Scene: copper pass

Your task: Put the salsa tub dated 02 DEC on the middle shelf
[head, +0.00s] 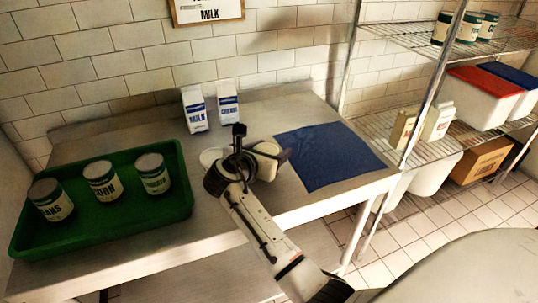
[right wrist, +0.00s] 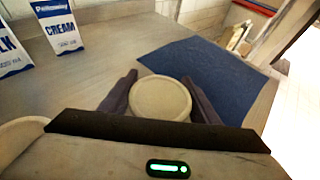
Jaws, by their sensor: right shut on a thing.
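My right gripper (head: 262,143) is shut on a round tub (head: 267,150) with a pale lid, over the steel counter. In the right wrist view the tub's lid (right wrist: 160,98) shows between the two dark fingers (right wrist: 157,100). No date or label on it can be read from here. A second pale round tub (head: 210,157) stands just left of the gripper, partly hidden by it. The wire rack stands at the right, and its middle shelf (head: 460,134) holds cartons and bins. My left gripper is not in view.
A green tray (head: 100,225) with three cans is at the left. Milk (head: 194,109) and cream (head: 228,102) cartons stand at the back. A blue mat (head: 328,155) lies clear on the counter's right. A rack post (head: 432,85) stands beyond the counter edge.

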